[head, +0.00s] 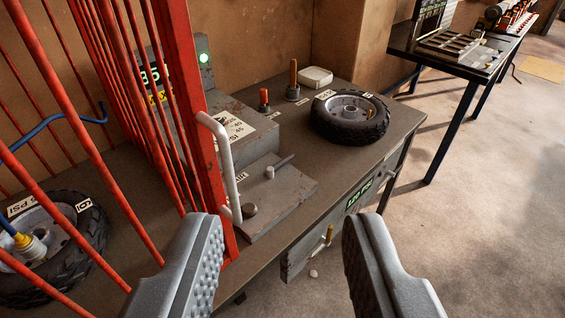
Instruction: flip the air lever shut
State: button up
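A grey control block (282,200) sits on the bench by the red cage. On it, beside a label that seems to read AIR, is a short dark lever (284,161) with a pale round knob (269,172) near its lower end. I cannot tell for sure which is the air lever. My gripper (283,230) is open and empty, its fingers wide apart in front of the bench, apart from both levers.
The red barred cage (205,150), with a pale upright handle (222,150), fills the left. Inside is a wheel (85,225) with a blue hose (50,122). Another wheel (350,118) lies on the bench. A green lamp (204,58) glows behind.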

aim_at(270, 170)
jog(key=z, duration=0.05)
jog(key=k, duration=0.6)
jog(key=z, duration=0.45)
jog(key=i, duration=1.7)
jog(key=u, duration=0.25)
